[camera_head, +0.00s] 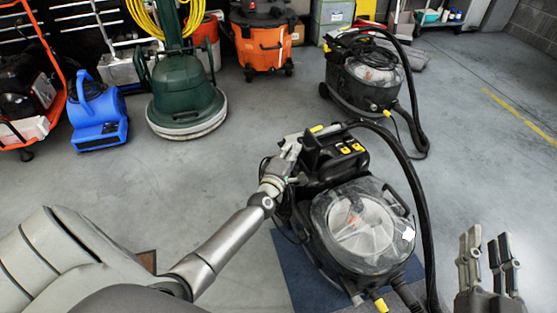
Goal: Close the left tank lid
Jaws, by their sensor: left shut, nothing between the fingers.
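A black cleaning machine (318,173) stands in front of me on a dark blue mat (296,270). Its clear domed tank lid (352,222) faces up on the near side; I cannot tell whether it is fully seated. A black control panel with yellow switches (345,149) is behind the dome. My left gripper (292,143) is shut and empty at the machine's back left, close beside the panel; I cannot tell whether it touches. My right gripper (485,236) is open and empty to the right of the machine, with its fingers pointing away from me.
A black hose (424,235) arches over the machine's right side. A similar black machine (366,80) stands behind. A green floor polisher (184,88), a blue blower (97,113) and an orange vacuum (265,46) line the back. Grey floor at right is clear.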

